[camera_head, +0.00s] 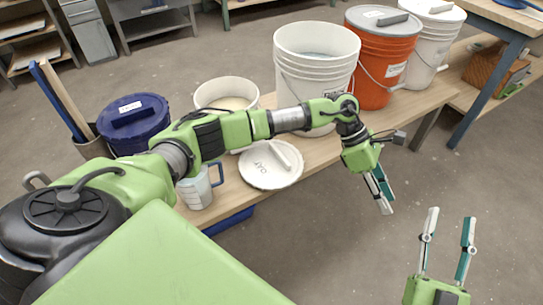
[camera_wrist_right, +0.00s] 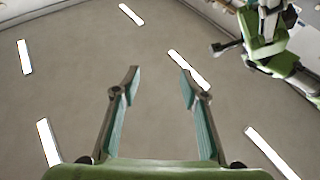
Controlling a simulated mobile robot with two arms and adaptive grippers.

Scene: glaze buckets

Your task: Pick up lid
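A white round lid (camera_head: 257,174) with dark lettering and a raised bar handle lies flat on the wooden bench, near its front edge. My left arm reaches across the bench just behind and above it. My left gripper (camera_head: 386,205) hangs to the right of the lid, past the bench's front edge and over the floor. Its fingers overlap in the head view, so their gap is unclear. My right gripper (camera_head: 451,214) is at the lower right, away from the bench. Its fingers are apart and empty, as the right wrist view (camera_wrist_right: 159,78) also shows.
On the bench (camera_head: 325,151) stand an open white bucket (camera_head: 316,55), a lidded orange bucket (camera_head: 382,60), a lidded white bucket (camera_head: 433,40), an open white tub (camera_head: 227,93), a blue lidded tub (camera_head: 133,121) and a measuring jug (camera_head: 195,190). The floor in front is clear.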

